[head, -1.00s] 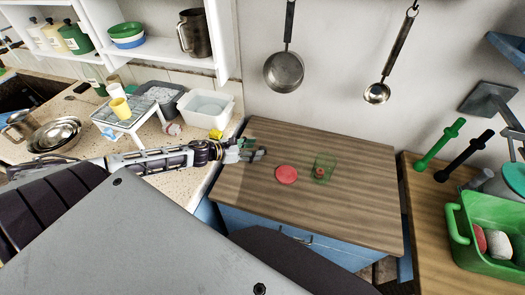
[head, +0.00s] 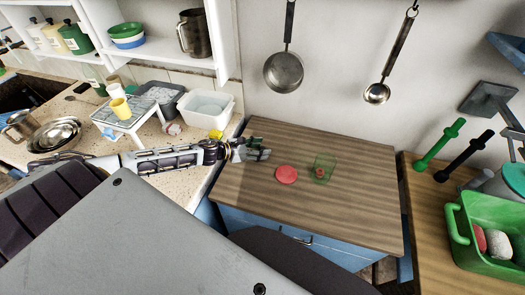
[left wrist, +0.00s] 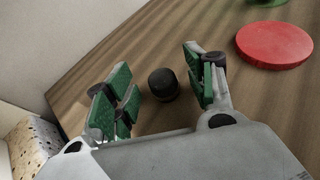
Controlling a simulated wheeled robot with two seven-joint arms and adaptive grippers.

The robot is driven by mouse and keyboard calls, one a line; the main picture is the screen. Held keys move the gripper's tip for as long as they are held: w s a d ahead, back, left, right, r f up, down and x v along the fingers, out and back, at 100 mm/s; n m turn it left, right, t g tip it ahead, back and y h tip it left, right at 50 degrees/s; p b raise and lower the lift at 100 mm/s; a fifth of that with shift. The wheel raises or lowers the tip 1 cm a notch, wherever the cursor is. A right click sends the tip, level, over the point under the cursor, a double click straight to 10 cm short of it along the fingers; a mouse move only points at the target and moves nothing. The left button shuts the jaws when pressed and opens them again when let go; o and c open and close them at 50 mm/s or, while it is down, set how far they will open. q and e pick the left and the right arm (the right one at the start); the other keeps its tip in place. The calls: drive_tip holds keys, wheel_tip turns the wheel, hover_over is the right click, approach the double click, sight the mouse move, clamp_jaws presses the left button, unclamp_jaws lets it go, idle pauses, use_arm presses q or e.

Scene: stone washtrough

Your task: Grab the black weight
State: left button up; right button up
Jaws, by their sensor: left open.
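The black weight (left wrist: 163,83) is a small dark cylinder with a rounded top, upright on the wooden worktop. In the left wrist view it lies between the two spread green-padded fingers of my left gripper (left wrist: 157,66), with wood showing on both sides of it. In the head view my left gripper (head: 258,150) is over the left part of the worktop, and I cannot make out the weight there behind the fingers. The gripper is open and holds nothing. My right gripper is not in view.
A red disc (head: 286,175) and a clear green container (head: 322,168) with something red inside stand right of my gripper on the worktop (head: 340,215). A white basin (head: 207,108) and small rack (head: 125,116) are at the left. A green crate (head: 492,250) is at the right.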

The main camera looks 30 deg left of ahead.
sight(260, 149)
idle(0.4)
use_arm(q)
drive_tip(key=c, duration=1.1)
drive_tip(key=shift+r, duration=0.2)
wheel_tip(260, 149, up, 8)
drive_tip(key=shift+f, duration=0.2)
drive_tip(key=shift+r+p, duration=0.35)
drive_tip(key=shift+r, duration=0.65)
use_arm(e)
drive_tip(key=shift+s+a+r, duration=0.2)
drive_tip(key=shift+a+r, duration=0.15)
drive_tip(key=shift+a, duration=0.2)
use_arm(q)
drive_tip(key=shift+w+r, duration=0.1)
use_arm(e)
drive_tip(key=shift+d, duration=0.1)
